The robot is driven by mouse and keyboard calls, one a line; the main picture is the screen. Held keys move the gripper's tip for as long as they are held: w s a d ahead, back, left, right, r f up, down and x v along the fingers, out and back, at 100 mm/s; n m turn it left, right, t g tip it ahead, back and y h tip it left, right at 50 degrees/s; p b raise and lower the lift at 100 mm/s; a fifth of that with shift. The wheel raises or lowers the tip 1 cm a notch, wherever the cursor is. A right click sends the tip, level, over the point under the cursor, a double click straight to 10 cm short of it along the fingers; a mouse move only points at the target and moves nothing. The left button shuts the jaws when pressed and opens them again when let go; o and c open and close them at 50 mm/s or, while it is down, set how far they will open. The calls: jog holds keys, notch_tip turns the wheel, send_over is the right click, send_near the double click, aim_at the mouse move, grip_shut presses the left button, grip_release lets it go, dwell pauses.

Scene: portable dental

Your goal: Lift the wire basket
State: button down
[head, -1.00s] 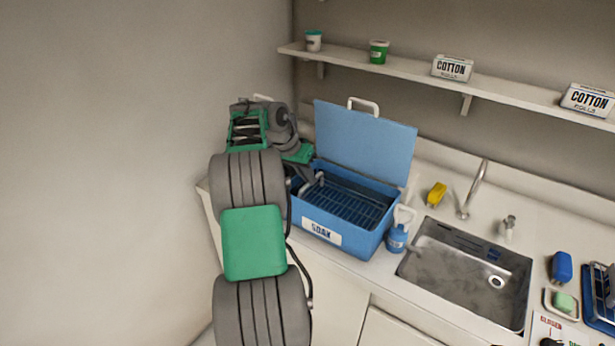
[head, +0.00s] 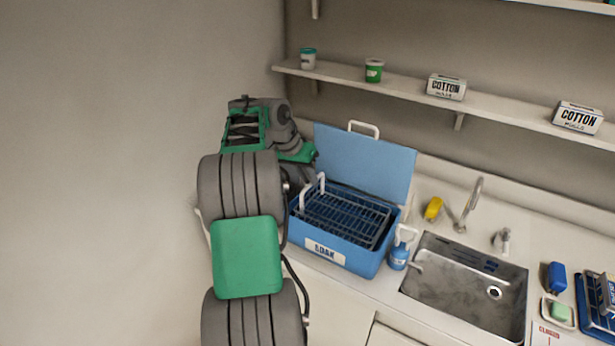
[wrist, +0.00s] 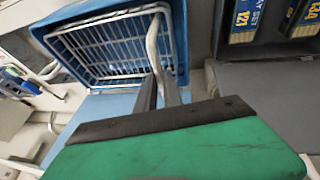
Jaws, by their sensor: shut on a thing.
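The wire basket (head: 345,217) is a dark rack with white handle loops at its left end in the head view. It sits high in the blue soak box (head: 328,250), its top near or above the rim. In the wrist view the basket (wrist: 115,45) shows as a pale wire grid inside the blue walls. My gripper (wrist: 158,88) is shut on the basket's white handle (wrist: 153,45). In the head view my arm's links hide most of the gripper at the box's left end.
The box's blue lid (head: 365,160) stands open behind it. A blue pump bottle (head: 398,256) stands at the box's right, beside the sink (head: 465,285). A shelf (head: 410,88) with cups and cotton roll boxes runs above. A wall closes the left side.

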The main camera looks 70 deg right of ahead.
jog(key=shift+d+r, duration=0.1)
jog(key=shift+r, duration=0.25)
jog(key=c, duration=1.6)
grip_release()
jog(key=shift+c, duration=0.2)
jog(key=shift+o, duration=0.7)
jog(key=shift+f, duration=0.15)
jog(key=p+v, duration=0.1)
jog(key=v, duration=0.7)
jog(key=shift+f, duration=0.1)
